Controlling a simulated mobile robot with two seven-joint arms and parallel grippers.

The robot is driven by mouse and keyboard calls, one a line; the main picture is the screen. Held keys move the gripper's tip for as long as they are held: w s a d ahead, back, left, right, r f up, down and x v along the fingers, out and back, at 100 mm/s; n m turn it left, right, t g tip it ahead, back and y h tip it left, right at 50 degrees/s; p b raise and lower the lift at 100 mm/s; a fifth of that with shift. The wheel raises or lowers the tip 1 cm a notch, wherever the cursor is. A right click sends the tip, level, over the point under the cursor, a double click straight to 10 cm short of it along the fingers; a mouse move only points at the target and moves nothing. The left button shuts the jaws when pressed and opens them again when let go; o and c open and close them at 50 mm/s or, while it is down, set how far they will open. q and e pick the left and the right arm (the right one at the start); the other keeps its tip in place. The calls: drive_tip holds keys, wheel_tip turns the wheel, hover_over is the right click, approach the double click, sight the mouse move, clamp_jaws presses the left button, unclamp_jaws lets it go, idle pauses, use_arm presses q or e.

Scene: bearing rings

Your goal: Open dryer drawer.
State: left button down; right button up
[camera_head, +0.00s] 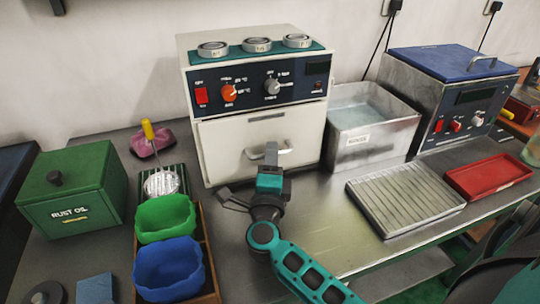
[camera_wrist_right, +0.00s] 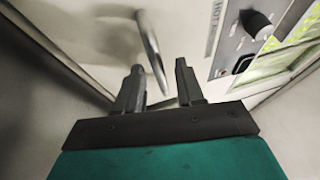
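The dryer (camera_head: 258,105) is a white box with a dark control panel, an orange knob and a red switch. Its drawer front (camera_head: 225,155) is below the panel and looks shut. The drawer handle (camera_head: 255,154) is a pale metal bar, partly hidden by my right gripper (camera_head: 271,152). In the right wrist view the handle (camera_wrist_right: 149,45) runs down to between the fingertips of my right gripper (camera_wrist_right: 159,66). The fingers are apart, with gaps beside the bar, and I cannot tell whether either touches it. My left gripper is not in view.
Several bearing rings (camera_head: 257,45) lie on the dryer's top. A metal tank (camera_head: 372,135) stands close at its right, with a ribbed tray (camera_head: 404,198) in front. A wooden tray with green (camera_head: 165,217) and blue (camera_head: 168,268) bins is left of my arm. A green box (camera_head: 72,195) stands further left.

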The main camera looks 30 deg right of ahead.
clamp_jaws()
idle(0.6)
